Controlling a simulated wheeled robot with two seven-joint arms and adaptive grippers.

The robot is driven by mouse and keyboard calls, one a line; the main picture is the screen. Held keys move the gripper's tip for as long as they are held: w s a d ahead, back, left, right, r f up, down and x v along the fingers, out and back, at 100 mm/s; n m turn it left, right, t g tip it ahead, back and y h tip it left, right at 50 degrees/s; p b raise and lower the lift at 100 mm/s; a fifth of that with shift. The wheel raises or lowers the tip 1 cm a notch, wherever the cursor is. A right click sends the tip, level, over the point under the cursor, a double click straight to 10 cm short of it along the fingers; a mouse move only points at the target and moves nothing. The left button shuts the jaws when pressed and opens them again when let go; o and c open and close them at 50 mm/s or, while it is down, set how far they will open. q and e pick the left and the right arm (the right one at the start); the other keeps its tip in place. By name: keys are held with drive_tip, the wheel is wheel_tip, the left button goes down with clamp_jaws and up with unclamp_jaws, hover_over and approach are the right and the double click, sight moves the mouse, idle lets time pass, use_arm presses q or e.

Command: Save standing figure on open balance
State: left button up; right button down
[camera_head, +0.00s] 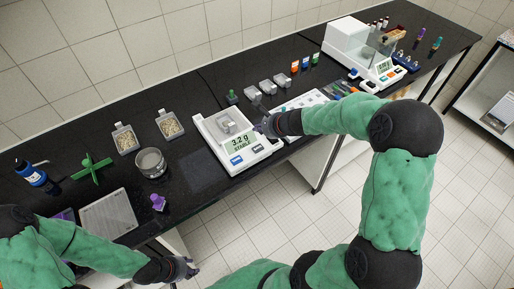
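The open balance (215,146) is white and stands near the bench's front edge. Its display (239,142) reads 3.2 g with STABLE below. Blue buttons (236,160) sit under the display. A small clear-grey container (227,123) rests on its pan. My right gripper (264,122) is at the balance's right edge, beside the display; its fingers are too small and dark to tell open from shut. My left gripper (187,268) hangs low in front of the bench, away from the balance; its finger opening is unclear.
A shielded balance (358,50) stands farther right. Trays of pale grains (125,138), a round metal sieve or pan (151,163), a green cross-shaped stand (92,168) and a purple-topped item (158,202) stand left. Small grey containers (267,87) lie behind my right gripper.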

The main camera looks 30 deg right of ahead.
drive_tip(key=b, duration=0.7)
hover_over(259, 149)
wheel_tip(259, 149, down, 8)
drive_tip(key=shift+r, duration=0.15)
drive_tip(key=shift+f+b, duration=0.55)
drive_tip(key=shift+f, duration=0.05)
drive_tip(key=shift+s, duration=0.1)
idle(0.5)
drive_tip(key=shift+f+b, duration=0.35)
drive_tip(key=shift+b, duration=0.1)
drive_tip(key=shift+f+b, duration=0.5)
idle(0.7)
drive_tip(key=shift+r, duration=0.2)
drive_tip(key=shift+a+r+p, duration=0.1)
drive_tip(key=shift+r+p, duration=0.6)
drive_tip(key=shift+p, duration=0.05)
